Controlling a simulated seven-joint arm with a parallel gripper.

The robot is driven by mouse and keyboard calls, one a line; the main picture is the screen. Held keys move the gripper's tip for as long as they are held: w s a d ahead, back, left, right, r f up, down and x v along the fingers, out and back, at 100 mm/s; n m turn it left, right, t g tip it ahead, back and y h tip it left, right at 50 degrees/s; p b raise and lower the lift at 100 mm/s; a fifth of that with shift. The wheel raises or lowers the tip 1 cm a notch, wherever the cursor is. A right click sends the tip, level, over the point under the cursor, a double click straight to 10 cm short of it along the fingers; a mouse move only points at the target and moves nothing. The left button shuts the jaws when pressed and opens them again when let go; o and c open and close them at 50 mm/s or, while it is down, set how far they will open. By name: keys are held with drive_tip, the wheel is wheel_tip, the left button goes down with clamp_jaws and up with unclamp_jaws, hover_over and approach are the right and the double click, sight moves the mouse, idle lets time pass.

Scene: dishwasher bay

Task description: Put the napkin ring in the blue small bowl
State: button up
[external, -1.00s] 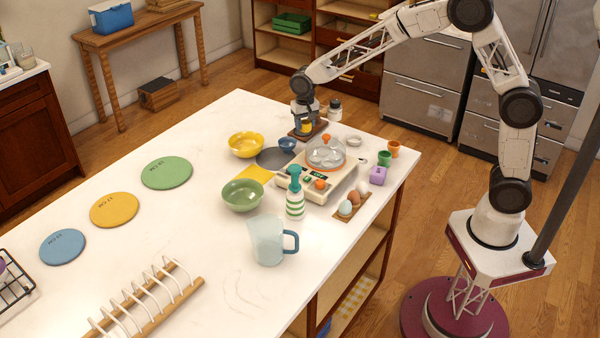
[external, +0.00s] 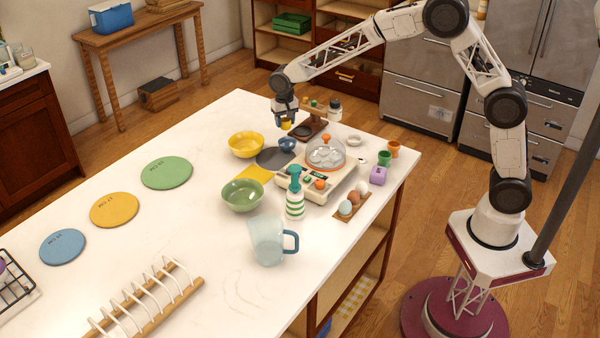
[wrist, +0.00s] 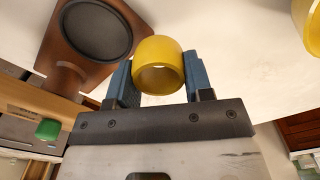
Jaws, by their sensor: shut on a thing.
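My gripper (external: 286,119) is shut on the yellow napkin ring (wrist: 158,65), which sits between the two blue fingers in the wrist view. In the external view the napkin ring (external: 286,125) shows as a small yellow patch under my gripper, held above the counter. The small blue bowl (external: 287,145) stands on the counter just below my gripper, beside the dark grey round mat. The blue bowl does not show in the wrist view.
A wooden stand with a dark round plate (external: 302,131) is just right of my gripper. A yellow bowl (external: 246,144) stands to the left. A scale with a clear dome (external: 326,152) and a green bowl (external: 242,195) stand nearer. The counter's left middle holds flat round mats.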

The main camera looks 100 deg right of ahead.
hover_over(268, 132)
drive_tip(key=s, duration=0.1)
drive_tip(key=shift+s+a+f, duration=0.15)
drive_tip(key=shift+a+f, duration=0.15)
drive_tip(key=shift+a, duration=0.05)
drive_tip(key=shift+w+d, duration=0.4)
drive_tip(key=shift+w, duration=0.25)
drive_tip(key=shift+w+f, duration=0.1)
drive_tip(key=shift+f, duration=1.55)
drive_tip(key=shift+f, duration=0.15)
drive_tip(key=o, duration=0.9)
drive_tip(key=shift+a+r, duration=0.1)
drive_tip(key=shift+r, duration=3.8)
